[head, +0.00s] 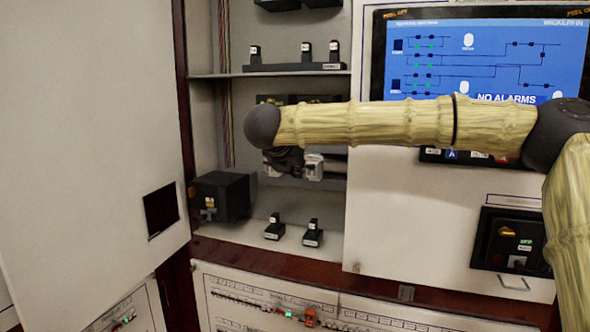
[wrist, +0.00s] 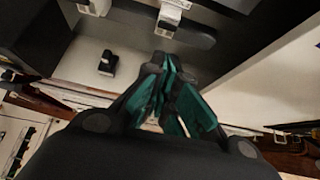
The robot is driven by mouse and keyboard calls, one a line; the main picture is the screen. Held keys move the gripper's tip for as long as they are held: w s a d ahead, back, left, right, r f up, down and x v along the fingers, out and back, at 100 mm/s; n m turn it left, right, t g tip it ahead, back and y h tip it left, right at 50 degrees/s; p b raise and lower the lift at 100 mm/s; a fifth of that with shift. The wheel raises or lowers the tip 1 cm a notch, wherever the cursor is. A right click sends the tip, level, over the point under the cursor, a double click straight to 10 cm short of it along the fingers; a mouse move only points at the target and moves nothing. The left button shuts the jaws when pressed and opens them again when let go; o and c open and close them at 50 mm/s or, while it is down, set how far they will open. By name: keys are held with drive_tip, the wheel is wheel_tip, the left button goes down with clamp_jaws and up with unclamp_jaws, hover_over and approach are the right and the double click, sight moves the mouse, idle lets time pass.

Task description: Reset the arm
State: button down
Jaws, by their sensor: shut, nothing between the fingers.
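My arm (head: 370,124) reaches across the head view from the right, in front of the open cabinet. Its wooden-looking links end in a dark joint at the left. My gripper (wrist: 168,72) shows in the wrist view with its teal-padded fingers shut and empty. Its tips point into the cabinet, close to a pale switch piece (wrist: 170,18); I cannot tell whether they touch. In the head view the gripper is mostly hidden behind the arm.
A cabinet door (head: 90,120) stands open at the left. A black box (head: 220,197) and small breakers (head: 312,233) sit on the lower shelf. A blue screen (head: 480,60) reads "NO ALARMS". A dark control panel (head: 510,240) is at the right, below my arm.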

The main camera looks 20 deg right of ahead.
drive_tip(key=s+a+f+n+t+y, duration=0.1)
drive_tip(key=a+f+n, duration=0.35)
drive_tip(key=f, duration=0.75)
drive_tip(key=s+a+f+n+y+p, duration=0.1)
drive_tip(key=a+f+n, duration=0.1)
drive_tip(key=f+n, duration=0.75)
drive_tip(key=s+a+f+n+t+y, duration=0.1)
drive_tip(key=a+f+n, duration=0.2)
drive_tip(key=f, duration=1.1)
drive_tip(key=s+a+f+n+g+y, duration=0.1)
drive_tip(key=s+f+n, duration=0.25)
drive_tip(key=f, duration=0.25)
drive_tip(key=s+a+f+n+y, duration=0.1)
drive_tip(key=s+f+n, duration=0.25)
drive_tip(key=f, duration=0.35)
drive_tip(key=s+d+f+n+g+y, duration=0.2)
drive_tip(key=s+f+n+g, duration=0.2)
drive_tip(key=s+f+n, duration=0.95)
drive_tip(key=s+d+f+n+g, duration=0.1)
drive_tip(key=s+d+f+g, duration=0.1)
drive_tip(key=s, duration=0.8)
drive_tip(key=s+d+f+n+g+p, duration=0.1)
drive_tip(key=s+d+f+n+g, duration=0.1)
drive_tip(key=s, duration=0.7)
drive_tip(key=s+d+f+n+g, duration=0.2)
drive_tip(key=s+d+f, duration=0.1)
drive_tip(key=s, duration=0.7)
drive_tip(key=shift+s+d, duration=0.15)
drive_tip(key=shift+s, duration=0.2)
